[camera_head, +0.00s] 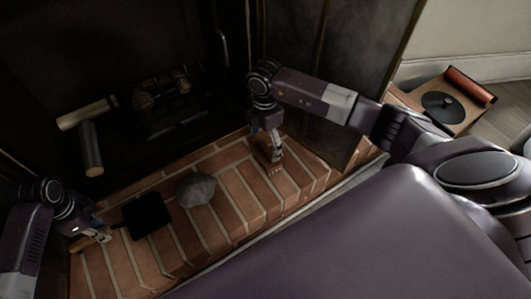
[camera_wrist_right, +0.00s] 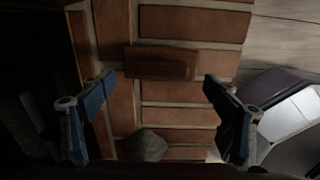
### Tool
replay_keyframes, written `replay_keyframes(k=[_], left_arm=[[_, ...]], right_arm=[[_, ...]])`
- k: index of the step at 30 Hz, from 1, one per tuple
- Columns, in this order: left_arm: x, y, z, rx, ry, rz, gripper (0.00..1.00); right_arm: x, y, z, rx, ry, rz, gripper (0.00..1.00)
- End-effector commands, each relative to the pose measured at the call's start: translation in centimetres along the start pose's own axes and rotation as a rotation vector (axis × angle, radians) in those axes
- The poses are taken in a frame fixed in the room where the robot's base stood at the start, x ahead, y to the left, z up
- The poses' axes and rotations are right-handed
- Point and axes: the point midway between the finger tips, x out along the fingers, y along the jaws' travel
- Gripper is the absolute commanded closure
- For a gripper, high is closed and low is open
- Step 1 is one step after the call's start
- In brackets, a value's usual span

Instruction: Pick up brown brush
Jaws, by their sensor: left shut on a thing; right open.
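The brown brush (camera_wrist_right: 160,63) is a brown rectangular block lying on the brick hearth. In the right wrist view it lies between and beyond the two blue fingers of my right gripper (camera_wrist_right: 160,80), which is open and not touching it there. In the head view my right gripper (camera_head: 270,138) is above the brush (camera_head: 264,158), partly covering it. My left gripper (camera_head: 103,233) is at the left end of the hearth, shut on a black flat square thing (camera_head: 148,215); the exact grip is dark.
A grey stone (camera_head: 196,189) sits on the brick hearth (camera_head: 235,205) between the grippers. Logs (camera_head: 91,149) lie in the dark fireplace behind. A wooden box with a black disc (camera_head: 443,105) stands on the floor at the right.

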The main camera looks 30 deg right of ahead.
Motion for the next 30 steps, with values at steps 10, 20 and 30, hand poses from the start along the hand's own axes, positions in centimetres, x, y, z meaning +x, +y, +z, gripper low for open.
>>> replay_keyframes(k=[10, 20, 30], left_arm=[[-0.1, -0.1, 0.0, 0.000, 0.001, -0.001, 1.00], [-0.1, 0.0, 0.0, 0.000, 0.001, -0.001, 1.00], [-0.1, 0.0, 0.0, 0.000, 0.001, -0.001, 1.00]], right_arm=[[4.0, -0.1, 0.2, 0.000, -0.001, -0.001, 0.18], [4.0, -0.1, 0.2, -0.001, -0.001, -0.001, 0.34], [3.9, -0.1, 0.2, 0.000, -0.001, -0.001, 0.65]])
